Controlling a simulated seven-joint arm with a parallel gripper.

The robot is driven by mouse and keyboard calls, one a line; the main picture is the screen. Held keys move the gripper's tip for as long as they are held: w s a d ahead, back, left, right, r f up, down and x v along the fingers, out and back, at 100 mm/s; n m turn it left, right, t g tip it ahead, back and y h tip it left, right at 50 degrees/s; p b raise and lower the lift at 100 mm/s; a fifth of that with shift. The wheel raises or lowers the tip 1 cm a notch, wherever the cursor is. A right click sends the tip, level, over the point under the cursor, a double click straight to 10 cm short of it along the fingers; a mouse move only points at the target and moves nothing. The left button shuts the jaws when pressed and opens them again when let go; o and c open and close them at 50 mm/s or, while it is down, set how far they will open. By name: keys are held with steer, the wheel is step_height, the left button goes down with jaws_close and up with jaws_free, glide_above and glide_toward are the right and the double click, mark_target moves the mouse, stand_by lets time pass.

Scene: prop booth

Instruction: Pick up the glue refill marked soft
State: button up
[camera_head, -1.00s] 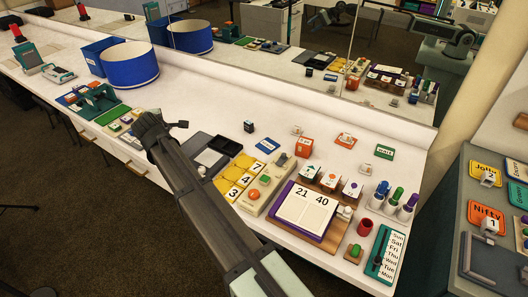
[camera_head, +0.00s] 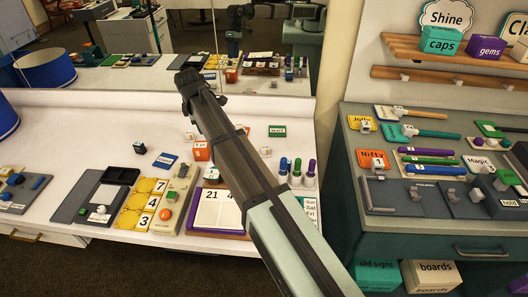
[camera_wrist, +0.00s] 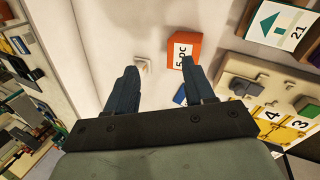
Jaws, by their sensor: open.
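I cannot make out a label reading "soft" in either view, so I cannot tell which thing is the glue refill. My gripper (camera_head: 190,82) is raised over the back of the white table, far left of these sticks. In the wrist view my gripper (camera_wrist: 158,78) is open and empty, with an orange box (camera_wrist: 183,50) beyond its right finger.
The white table holds yellow number tiles (camera_head: 145,200), a calendar board (camera_head: 216,208) and upright colored markers (camera_head: 296,170). The grey cabinet (camera_head: 350,150) is crowded with signs and tools. Shelves (camera_head: 430,50) with boxes hang above it. A mirror runs behind the table.

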steer(key=w+d+r+m+g, duration=0.1)
steer(key=d+g, duration=0.1)
steer(key=d, duration=0.9)
steer(key=w+d+r+m+g, duration=0.1)
steer(key=w+d+g, duration=0.1)
steer(key=d, duration=0.9)
glide_above(265, 147)
steer(key=shift+h, duration=0.3)
steer(key=f, duration=0.8)
steer(key=shift+s+d, duration=0.25)
steer(key=shift+w+a+f, duration=0.1)
steer(key=shift+f, duration=1.45)
steer(key=shift+w+a+f, duration=0.1)
steer(key=shift+f, duration=1.45)
jaws_close()
